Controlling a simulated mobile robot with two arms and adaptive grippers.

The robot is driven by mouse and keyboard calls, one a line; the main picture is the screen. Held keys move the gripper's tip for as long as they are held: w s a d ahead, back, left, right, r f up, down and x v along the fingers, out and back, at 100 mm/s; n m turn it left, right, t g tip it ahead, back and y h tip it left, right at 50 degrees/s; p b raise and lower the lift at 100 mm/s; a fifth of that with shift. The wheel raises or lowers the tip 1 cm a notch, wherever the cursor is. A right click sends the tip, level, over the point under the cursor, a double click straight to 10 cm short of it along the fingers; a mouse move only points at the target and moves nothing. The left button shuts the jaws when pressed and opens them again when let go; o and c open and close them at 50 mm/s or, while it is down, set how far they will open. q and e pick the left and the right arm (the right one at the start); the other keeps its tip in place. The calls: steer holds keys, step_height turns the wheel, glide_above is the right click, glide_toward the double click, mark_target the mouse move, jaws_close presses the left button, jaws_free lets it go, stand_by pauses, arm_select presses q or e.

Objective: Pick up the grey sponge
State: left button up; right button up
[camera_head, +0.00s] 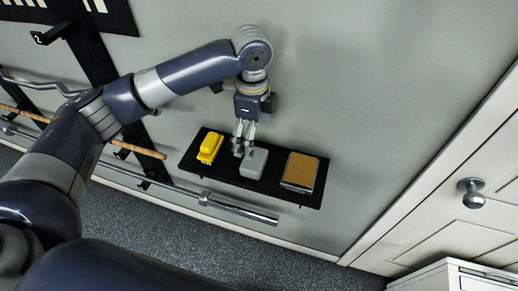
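The grey sponge (256,166) lies on a black wall shelf (223,172), between a yellow brush-like object and a tan-topped block. My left gripper (242,151) reaches down to the sponge's upper left end from above. Its fingertips overlap or touch that end in the camera_head view, and part of the sponge's edge there is hidden by them. The fingers look close together with a narrow gap. I cannot tell whether they grip the sponge. My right gripper is not in view.
The yellow object (209,148) stands close to the left of my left gripper. The tan-topped block (300,171) is on the shelf's right. Metal bars (240,209) run below the shelf. A white door with a knob (471,185) is at the right. The wall above the shelf is clear.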

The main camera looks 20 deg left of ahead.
mark_target(254, 163)
arm_select(q)
steer(key=f, duration=0.2)
steer(key=shift+s+f+p, duration=0.2)
steer(key=shift+f+p, duration=0.1)
steer(key=shift+s+f, duration=0.15)
steer(key=shift+f, duration=0.45)
steer(key=shift+s+f, duration=0.15)
steer(key=shift+f, duration=0.4)
steer(key=f, duration=0.1)
steer(key=f+p, duration=0.1)
steer(key=f, duration=0.1)
steer(key=f+p, duration=0.1)
steer(key=shift+w+d+f, duration=0.1)
steer(key=shift+w+f, duration=0.15)
steer(key=shift+w, duration=0.1)
steer(key=shift+f, duration=0.4)
steer(key=c, duration=1)
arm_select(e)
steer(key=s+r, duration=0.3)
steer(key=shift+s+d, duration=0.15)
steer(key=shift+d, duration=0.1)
